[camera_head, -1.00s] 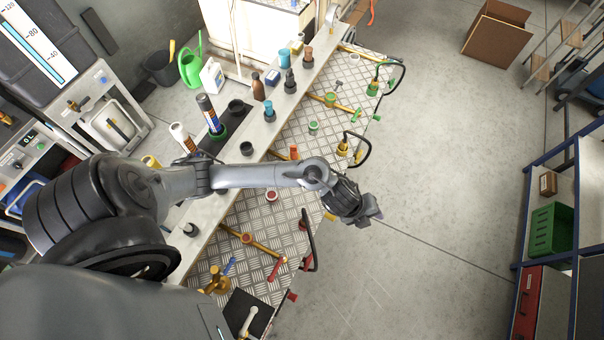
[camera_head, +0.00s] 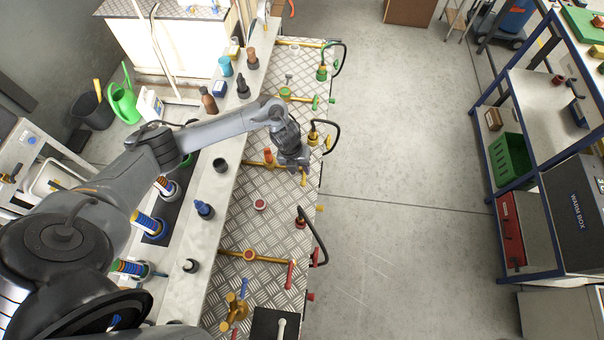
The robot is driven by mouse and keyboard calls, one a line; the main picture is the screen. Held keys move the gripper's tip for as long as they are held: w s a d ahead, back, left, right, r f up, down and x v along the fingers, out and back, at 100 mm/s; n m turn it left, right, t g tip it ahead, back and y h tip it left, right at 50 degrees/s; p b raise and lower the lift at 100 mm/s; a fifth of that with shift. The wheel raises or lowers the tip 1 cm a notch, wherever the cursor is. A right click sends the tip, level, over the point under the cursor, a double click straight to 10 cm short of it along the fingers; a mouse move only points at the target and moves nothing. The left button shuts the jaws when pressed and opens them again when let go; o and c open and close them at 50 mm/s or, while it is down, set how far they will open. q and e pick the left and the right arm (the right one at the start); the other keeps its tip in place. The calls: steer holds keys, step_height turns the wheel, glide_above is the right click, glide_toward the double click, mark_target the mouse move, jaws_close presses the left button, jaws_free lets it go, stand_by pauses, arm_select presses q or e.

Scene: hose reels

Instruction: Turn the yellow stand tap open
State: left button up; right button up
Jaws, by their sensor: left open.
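The yellow stand tap (camera_head: 313,135) stands near the right edge of the diamond-plate bench, with a black curved spout arching to the right. A small yellow part (camera_head: 329,142) shows just right of its base. My left gripper (camera_head: 296,163) is just below and left of the tap in the picture, pointing down over the plate. It is open with nothing seen in it; its fingers are small and dark. A yellow lever-like piece (camera_head: 304,177) shows right below the gripper. Whether they touch I cannot tell. My right gripper is not in view.
A green tap (camera_head: 321,73) stands farther back and a red tap (camera_head: 300,222) nearer, both with black curved spouts. Brass pipes (camera_head: 252,254) cross the plate (camera_head: 262,222). A pale ledge (camera_head: 212,215) with bottles and fittings runs along the left. Open floor (camera_head: 400,130) lies to the right.

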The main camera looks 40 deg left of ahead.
mark_target(303, 177)
arm_select(q)
steer(key=shift+w+d+f, duration=0.15)
steer(key=shift+d+f, duration=0.05)
steer(key=shift+f, duration=1.05)
steer(key=shift+w+d+f, duration=0.1)
steer(key=shift+d+f, duration=0.1)
steer(key=shift+f, duration=1.05)
jaws_close()
